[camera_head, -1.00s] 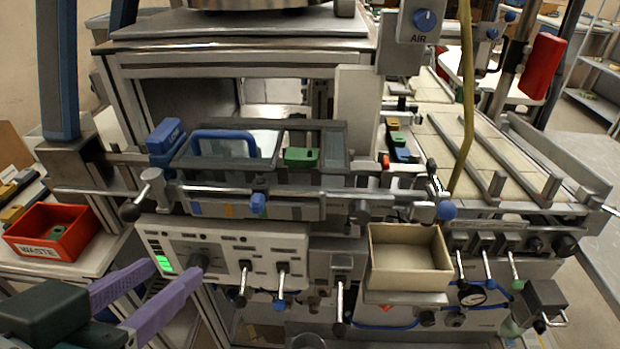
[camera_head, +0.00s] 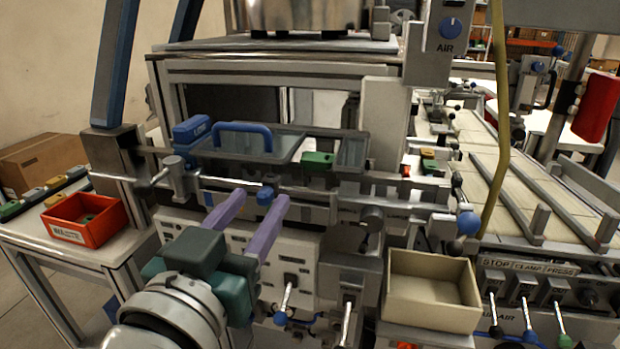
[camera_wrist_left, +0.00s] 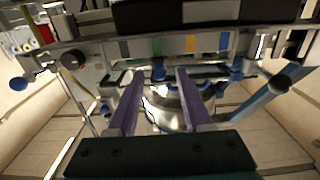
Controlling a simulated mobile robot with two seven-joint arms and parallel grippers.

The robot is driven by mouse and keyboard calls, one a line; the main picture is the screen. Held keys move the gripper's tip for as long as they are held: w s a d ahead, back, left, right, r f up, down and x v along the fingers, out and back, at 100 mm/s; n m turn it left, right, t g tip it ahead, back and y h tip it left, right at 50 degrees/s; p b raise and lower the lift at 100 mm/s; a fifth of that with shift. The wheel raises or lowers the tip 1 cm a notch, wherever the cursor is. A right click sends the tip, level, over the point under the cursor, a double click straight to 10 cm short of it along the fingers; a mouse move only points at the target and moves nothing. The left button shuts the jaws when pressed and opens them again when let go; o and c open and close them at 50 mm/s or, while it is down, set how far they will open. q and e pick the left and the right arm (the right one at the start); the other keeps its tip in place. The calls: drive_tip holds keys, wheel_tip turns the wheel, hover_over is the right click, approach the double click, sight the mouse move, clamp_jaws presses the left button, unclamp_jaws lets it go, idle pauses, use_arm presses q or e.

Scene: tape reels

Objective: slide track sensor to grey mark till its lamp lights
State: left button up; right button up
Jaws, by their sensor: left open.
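The track sensor is a small blue block (camera_head: 265,195) on the metal rail below the lidded glass box. In the left wrist view the sensor (camera_wrist_left: 158,71) shows between my fingertips. My left gripper (camera_head: 260,197) is open, its two purple fingers pointing at the rail, one on each side of the sensor. I cannot tell whether they touch it. The strip along the rail carries coloured marks in the left wrist view: the grey mark (camera_wrist_left: 125,49), then green, yellow and blue to its right. The sensor sits near the green mark. I cannot make out a lit lamp. My right gripper is not in view.
A red waste bin (camera_head: 88,220) stands at the left. An empty beige box (camera_head: 432,290) is at the lower right. A control panel with levers (camera_head: 290,262) lies below the rail. A blue ball knob (camera_head: 468,223) juts out at the rail's right.

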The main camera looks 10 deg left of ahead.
use_arm(q)
drive_tip(key=shift+w, duration=0.75)
clamp_jaws()
idle(0.9)
